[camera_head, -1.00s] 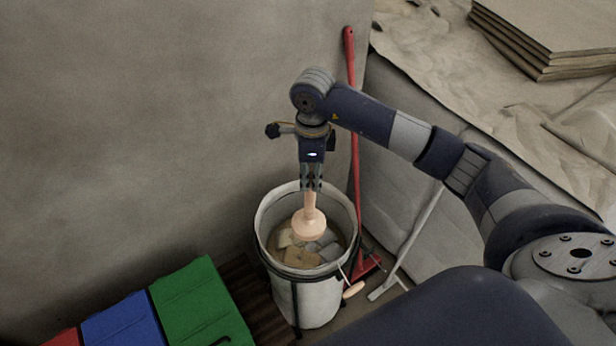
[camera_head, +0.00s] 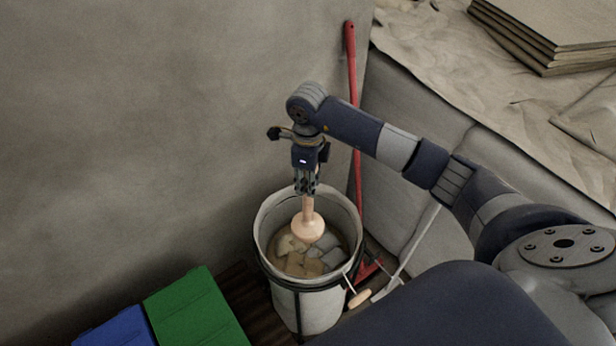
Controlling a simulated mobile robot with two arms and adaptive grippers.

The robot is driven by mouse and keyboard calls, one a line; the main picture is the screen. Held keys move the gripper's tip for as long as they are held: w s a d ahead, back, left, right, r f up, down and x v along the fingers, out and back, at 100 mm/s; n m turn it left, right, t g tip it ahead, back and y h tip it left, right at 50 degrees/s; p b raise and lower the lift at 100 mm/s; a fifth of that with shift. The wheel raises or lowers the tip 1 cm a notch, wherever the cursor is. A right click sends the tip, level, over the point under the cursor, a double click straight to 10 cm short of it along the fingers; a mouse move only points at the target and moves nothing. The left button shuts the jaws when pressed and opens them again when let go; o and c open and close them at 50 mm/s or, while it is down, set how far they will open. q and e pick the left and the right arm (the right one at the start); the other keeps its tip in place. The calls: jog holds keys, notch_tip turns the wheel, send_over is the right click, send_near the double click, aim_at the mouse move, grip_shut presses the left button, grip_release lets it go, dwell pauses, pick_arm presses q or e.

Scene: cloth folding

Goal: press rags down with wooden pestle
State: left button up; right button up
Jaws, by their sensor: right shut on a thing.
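My right gripper (camera_head: 306,190) is shut on the handle of the wooden pestle (camera_head: 308,226) and points down over the bucket. The pestle is pale, upright, with its wide rounded head at the bottom, inside the bucket's opening. The white bucket (camera_head: 318,308) has a dark band and a wire handle with a wooden grip. Rags (camera_head: 305,264) in tan, grey and cream lie in murky liquid in the bucket. The pestle head covers part of them; I cannot tell whether it touches them. My left gripper is not in view.
A red-handled broom (camera_head: 351,80) leans behind the bucket, and a grey-handled tool (camera_head: 408,250) stands to its right. Green (camera_head: 195,312) and blue (camera_head: 118,328) bins are at the lower left. A covered surface with stacked boards (camera_head: 550,35) is at the upper right. The wall is close behind.

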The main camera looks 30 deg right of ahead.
aim_at(308, 203)
jog(key=shift+f+b, duration=2.65)
jog(key=shift+f, duration=1.95)
